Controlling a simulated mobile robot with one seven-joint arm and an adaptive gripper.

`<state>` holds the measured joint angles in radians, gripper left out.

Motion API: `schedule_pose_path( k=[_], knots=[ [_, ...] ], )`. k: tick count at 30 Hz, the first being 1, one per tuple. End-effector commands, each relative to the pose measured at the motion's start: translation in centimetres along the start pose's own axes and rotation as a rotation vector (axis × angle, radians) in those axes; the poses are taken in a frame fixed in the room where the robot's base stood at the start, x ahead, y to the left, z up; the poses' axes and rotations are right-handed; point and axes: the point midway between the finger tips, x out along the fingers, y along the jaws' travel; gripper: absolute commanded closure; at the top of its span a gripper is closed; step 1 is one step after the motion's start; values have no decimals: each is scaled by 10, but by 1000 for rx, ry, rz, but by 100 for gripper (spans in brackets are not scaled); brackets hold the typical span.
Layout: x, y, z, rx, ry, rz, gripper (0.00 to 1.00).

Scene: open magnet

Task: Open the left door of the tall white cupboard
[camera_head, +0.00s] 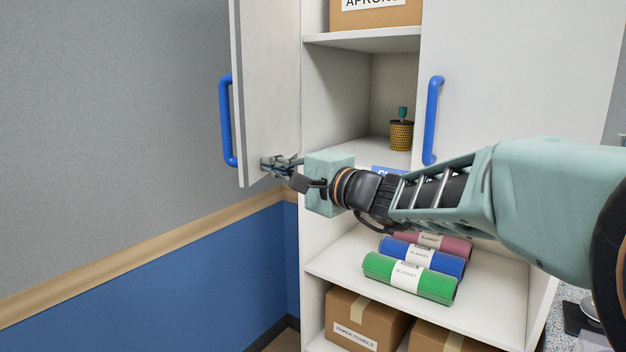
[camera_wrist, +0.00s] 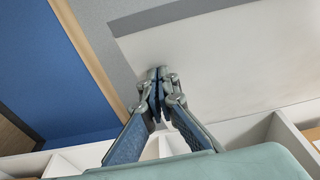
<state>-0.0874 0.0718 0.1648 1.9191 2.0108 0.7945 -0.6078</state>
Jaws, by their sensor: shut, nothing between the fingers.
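The tall white cupboard (camera_head: 316,250) stands in front of me. Its left door (camera_head: 268,80) is swung wide open, with its inner face towards the shelves. A blue bar handle (camera_head: 226,120) is on the door's outer side, near its free edge. My gripper (camera_head: 268,164) is shut and empty at the inner face of the left door, near its lower edge. In the wrist view my gripper (camera_wrist: 157,75) points at the pale door panel (camera_wrist: 220,60). I cannot tell whether the fingertips touch it. The right door (camera_head: 510,70) with its blue handle (camera_head: 432,120) is closed.
Rolled blankets (camera_head: 410,278) lie on a shelf below my arm, with cardboard boxes (camera_head: 365,322) under them. A yellow mesh cup (camera_head: 401,135) and an upper box (camera_head: 375,14) stand on higher shelves. A grey and blue wall (camera_head: 110,130) is at the left.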

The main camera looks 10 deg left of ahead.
Motion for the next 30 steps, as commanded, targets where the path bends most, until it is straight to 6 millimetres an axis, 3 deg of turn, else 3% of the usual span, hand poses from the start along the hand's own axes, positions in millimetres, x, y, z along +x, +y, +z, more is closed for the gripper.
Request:
schedule_pose_path(
  k=[12,21,30],
  knots=[
    [81,6,46,0,-11,-3,100],
    [137,2,56,2,-7,-1,100],
    [166,1,57,1,-7,0,100]
  ],
)
